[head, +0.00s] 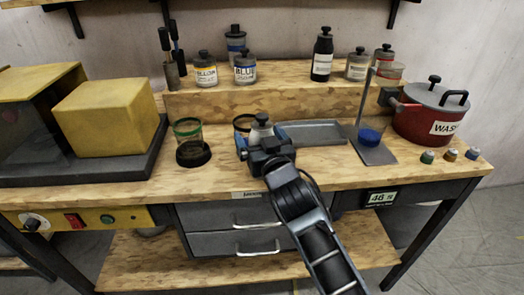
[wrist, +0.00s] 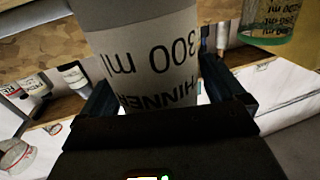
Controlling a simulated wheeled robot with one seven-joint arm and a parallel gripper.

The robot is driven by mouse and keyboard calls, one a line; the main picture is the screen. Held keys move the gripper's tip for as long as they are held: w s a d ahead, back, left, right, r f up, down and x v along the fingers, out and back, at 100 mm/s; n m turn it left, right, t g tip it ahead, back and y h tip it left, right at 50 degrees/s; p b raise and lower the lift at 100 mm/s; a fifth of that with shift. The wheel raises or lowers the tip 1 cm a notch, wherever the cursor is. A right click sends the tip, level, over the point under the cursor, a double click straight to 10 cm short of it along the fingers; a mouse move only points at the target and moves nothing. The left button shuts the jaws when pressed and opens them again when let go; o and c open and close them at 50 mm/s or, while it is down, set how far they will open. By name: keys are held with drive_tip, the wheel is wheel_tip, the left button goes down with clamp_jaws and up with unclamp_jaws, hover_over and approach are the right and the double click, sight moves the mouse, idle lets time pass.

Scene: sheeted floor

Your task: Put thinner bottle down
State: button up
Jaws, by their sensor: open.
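The thinner bottle (head: 261,126), pale with a dark cap, is near the middle of the bench top in the head view. Its label, reading THINNER 300 ml, fills the middle of the wrist view (wrist: 150,60), where the writing appears upside down. My gripper (head: 263,143) is open, with one finger on each side of the bottle. The bottle looks upright. Its base is hidden behind my gripper in the head view, so I cannot tell whether it touches the bench.
A grey tray (head: 312,133) lies right, then a stand (head: 376,153) with blue liquid and a red pot (head: 425,122). Bench room is clear in front of the tray.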

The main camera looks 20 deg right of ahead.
drive_tip(key=c, duration=1.3)
drive_tip(key=shift+c, duration=1.2)
drive_tip(key=shift+r, duration=0.1)
